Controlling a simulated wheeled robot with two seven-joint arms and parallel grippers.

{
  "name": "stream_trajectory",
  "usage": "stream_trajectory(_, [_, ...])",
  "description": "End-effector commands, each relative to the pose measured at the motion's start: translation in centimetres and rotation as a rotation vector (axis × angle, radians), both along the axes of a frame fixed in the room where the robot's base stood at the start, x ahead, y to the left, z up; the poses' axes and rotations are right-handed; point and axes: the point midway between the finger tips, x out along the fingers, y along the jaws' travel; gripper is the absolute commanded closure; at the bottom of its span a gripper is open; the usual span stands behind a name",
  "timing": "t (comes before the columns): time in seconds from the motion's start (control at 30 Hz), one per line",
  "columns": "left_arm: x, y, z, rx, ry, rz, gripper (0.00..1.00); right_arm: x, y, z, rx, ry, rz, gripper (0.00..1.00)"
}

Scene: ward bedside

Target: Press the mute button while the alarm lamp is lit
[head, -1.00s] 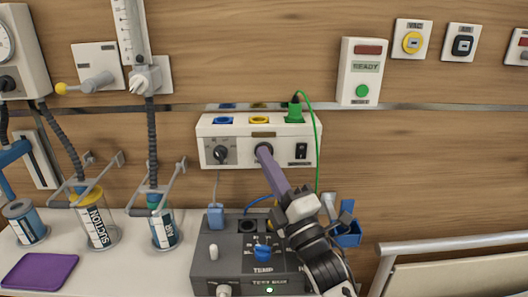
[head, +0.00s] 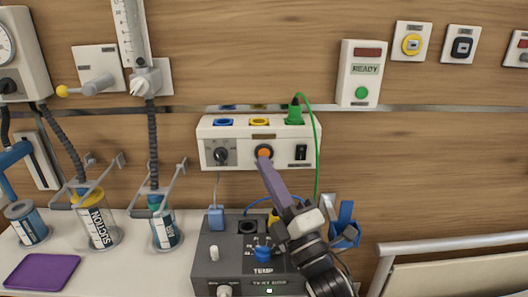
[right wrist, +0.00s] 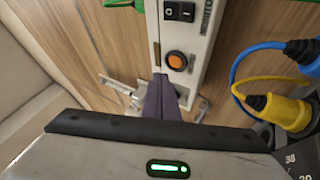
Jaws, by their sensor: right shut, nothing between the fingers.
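A round orange button (head: 264,153) in a dark ring is on the front of a white wall box (head: 215,155); it also shows in the right wrist view (right wrist: 176,60). I take it for the mute button, but its label is not readable. A dull brown strip (head: 263,135) above it looks unlit; I cannot tell whether it is the alarm lamp. My right gripper (head: 266,167), with purple fingers, is shut and empty. Its tips are just below the button and appear apart from it; in the right wrist view the fingers (right wrist: 161,88) point toward the box.
A black rocker switch (head: 301,152) and a knob (head: 221,155) flank the button. A green plug (head: 294,115) with a cable is on top. A grey TEMP unit (head: 225,257) stands below. A READY panel (head: 361,73) with a dark red window is at upper right.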

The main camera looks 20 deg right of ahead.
Motion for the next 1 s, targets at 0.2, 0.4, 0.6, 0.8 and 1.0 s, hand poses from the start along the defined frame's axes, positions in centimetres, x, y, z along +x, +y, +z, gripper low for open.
stream_trajectory(0.2, [0.0,0.0,0.6,0.0,0.0,0.0,0.69,-2.2,0.6,0.0,0.001,0.001,0.0,1.0])
stream_trajectory(0.4, [0.0,0.0,0.8,0.0,0.0,0.0,0.69,-3.1,0.9,0.0,0.001,0.0,0.0,1.0])
stream_trajectory(0.6, [0.0,0.0,0.7,0.0,0.0,0.0,0.69,-3.1,0.9,0.0,0.0,0.0,0.0,1.0])
stream_trajectory(0.8, [0.0,0.0,0.7,0.0,0.0,0.0,0.69,-3.1,0.9,0.0,0.0,0.0,0.0,1.0])
stream_trajectory(1.0, [0.0,0.0,0.7,0.0,0.0,0.0,0.69,-3.1,0.9,0.0,0.0,0.0,0.0,1.0])
